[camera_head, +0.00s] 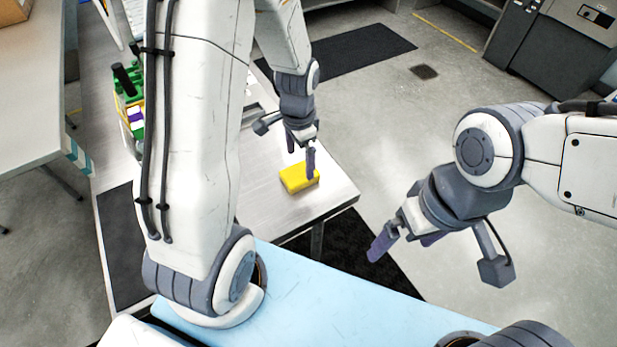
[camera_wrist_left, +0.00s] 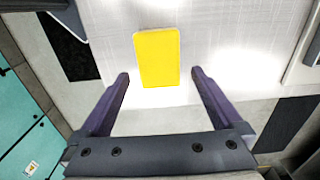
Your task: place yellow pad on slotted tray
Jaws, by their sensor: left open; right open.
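A yellow pad (camera_head: 296,180) lies flat on the metal table near its corner. It also shows in the left wrist view (camera_wrist_left: 157,57), centred between and beyond the fingertips. My left gripper (camera_head: 301,157) is open and empty, pointing down over the pad; its fingers (camera_wrist_left: 160,76) stand apart on either side of the pad's line. I cannot see contact. My right gripper (camera_head: 405,243) is open and empty, out to the right, away from the table. The slotted tray is not clearly visible; a grey edge (camera_wrist_left: 306,62) at the right of the wrist view cannot be identified for certain.
The metal table (camera_head: 325,195) has bare room around the pad. A rack with green and coloured items (camera_head: 132,108) stands further along it, partly behind my left arm. A grey side table (camera_head: 35,120) is at the left. Open floor lies right of the table.

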